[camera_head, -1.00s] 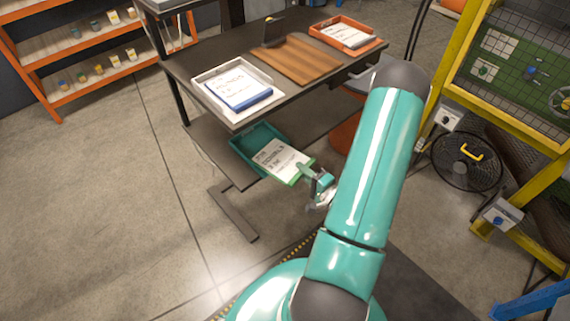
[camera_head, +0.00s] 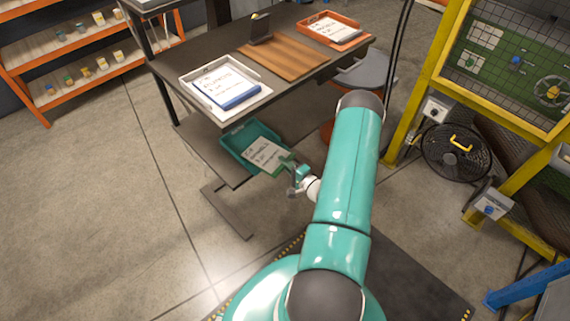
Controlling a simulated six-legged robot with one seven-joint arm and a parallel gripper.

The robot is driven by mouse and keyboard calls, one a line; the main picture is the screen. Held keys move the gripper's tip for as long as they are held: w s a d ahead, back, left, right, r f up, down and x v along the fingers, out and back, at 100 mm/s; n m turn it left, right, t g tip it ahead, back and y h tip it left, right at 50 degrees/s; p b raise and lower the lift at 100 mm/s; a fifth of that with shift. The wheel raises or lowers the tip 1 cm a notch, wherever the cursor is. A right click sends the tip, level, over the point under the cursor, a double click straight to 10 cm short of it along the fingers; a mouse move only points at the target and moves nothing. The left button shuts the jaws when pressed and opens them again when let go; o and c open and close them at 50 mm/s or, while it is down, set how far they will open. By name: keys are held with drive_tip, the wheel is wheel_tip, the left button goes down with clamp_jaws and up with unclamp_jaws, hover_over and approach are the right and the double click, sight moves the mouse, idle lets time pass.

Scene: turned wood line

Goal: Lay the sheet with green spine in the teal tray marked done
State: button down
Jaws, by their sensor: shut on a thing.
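The sheet with green spine (camera_head: 264,153) is white with dark writing, and its green edge faces my gripper. It lies over the teal tray (camera_head: 231,147) on the lower shelf, mostly within the tray's outline. I cannot tell whether it touches the tray floor. My gripper (camera_head: 289,164) is shut on the green spine at the tray's near right side. The tray's marking is not readable here, and the sheet covers part of its inside.
The desk above holds a white tray (camera_head: 264,98) with a blue-spined sheet (camera_head: 229,87), a wooden board (camera_head: 284,57) and an orange tray (camera_head: 345,43). The desk edge overhangs the lower shelf (camera_head: 193,133). A stool (camera_head: 363,72) stands to the right.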

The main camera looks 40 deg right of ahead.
drive_tip(key=shift+f, duration=0.2)
drive_tip(key=c, duration=1.4)
unclamp_jaws()
drive_tip(key=shift+o, duration=0.2)
drive_tip(key=shift+r, duration=0.1)
